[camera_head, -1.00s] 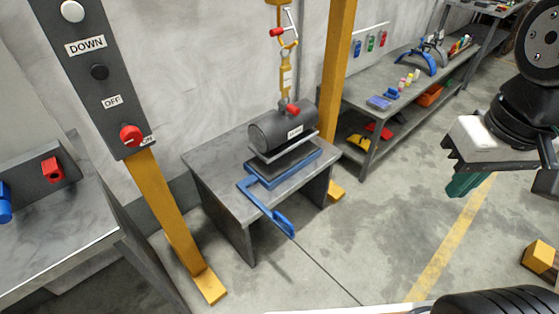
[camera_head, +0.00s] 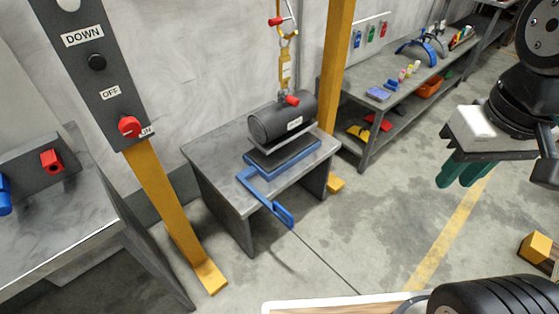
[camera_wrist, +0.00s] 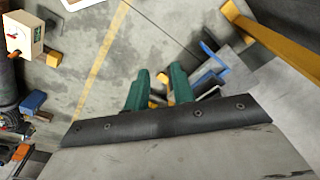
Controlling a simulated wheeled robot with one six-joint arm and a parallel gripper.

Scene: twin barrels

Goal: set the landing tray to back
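The landing tray (camera_head: 300,158) is blue with a dark top plate and lies on a grey table. Its blue handle (camera_head: 283,213) reaches out past the table's front edge. A dark labelled barrel (camera_head: 283,120) sits just above the tray, below a yellow hook with a red latch (camera_head: 286,70); I cannot tell whether the barrel rests on the tray. My gripper (camera_head: 461,180) has green fingers, is open and empty, and hangs over the floor well right of the tray. In the wrist view its fingers (camera_wrist: 161,78) stand apart, with blue parts (camera_wrist: 210,76) to their right.
A grey control post (camera_head: 97,62) with a red knob (camera_head: 129,126) stands left of the grey table (camera_head: 215,168). Yellow posts (camera_head: 335,60) flank the table. A shelf bench (camera_head: 365,110) with tools runs along the back right. The floor before the table is clear.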

